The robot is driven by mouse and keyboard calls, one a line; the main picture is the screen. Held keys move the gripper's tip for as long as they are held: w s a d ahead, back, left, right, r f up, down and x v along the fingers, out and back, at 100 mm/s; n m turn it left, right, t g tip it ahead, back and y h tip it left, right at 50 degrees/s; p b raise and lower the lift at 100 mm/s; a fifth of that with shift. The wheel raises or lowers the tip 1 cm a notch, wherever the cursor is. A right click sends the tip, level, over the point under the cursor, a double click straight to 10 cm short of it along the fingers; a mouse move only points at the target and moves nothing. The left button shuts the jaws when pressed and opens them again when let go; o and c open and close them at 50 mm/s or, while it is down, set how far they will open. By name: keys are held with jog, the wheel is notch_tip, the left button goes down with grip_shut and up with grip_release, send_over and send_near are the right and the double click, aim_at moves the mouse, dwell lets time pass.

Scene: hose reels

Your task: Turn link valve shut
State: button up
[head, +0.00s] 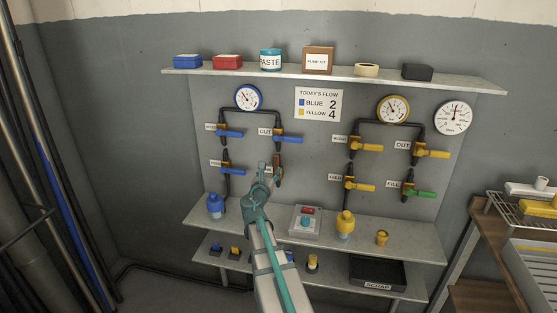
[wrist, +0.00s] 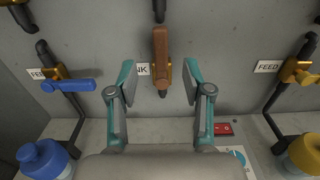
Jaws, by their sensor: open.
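The link valve has a brown lever (wrist: 160,52) that stands upright on the grey panel, over a brass body. Its label is partly covered by my left finger, with only "NK" showing. In the head view the lever (head: 278,175) is just right of my gripper's tip. My gripper (wrist: 158,82) is open and empty, with one teal finger to each side of the lever in the wrist view. I cannot tell whether the fingers reach to its depth; neither visibly touches it. In the head view my gripper (head: 262,177) partly hides the label.
A blue feed valve lever (wrist: 68,85) is at the left and a yellow feed valve (wrist: 300,72) at the right.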

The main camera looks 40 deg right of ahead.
aim_at(276, 160)
jog(key=p+x, duration=0.2)
jog(key=x, duration=0.8)
jog(key=shift+w+d+f, duration=0.1)
jog(key=shift+w+d, duration=0.1)
jog(key=shift+d, duration=0.1)
grip_shut()
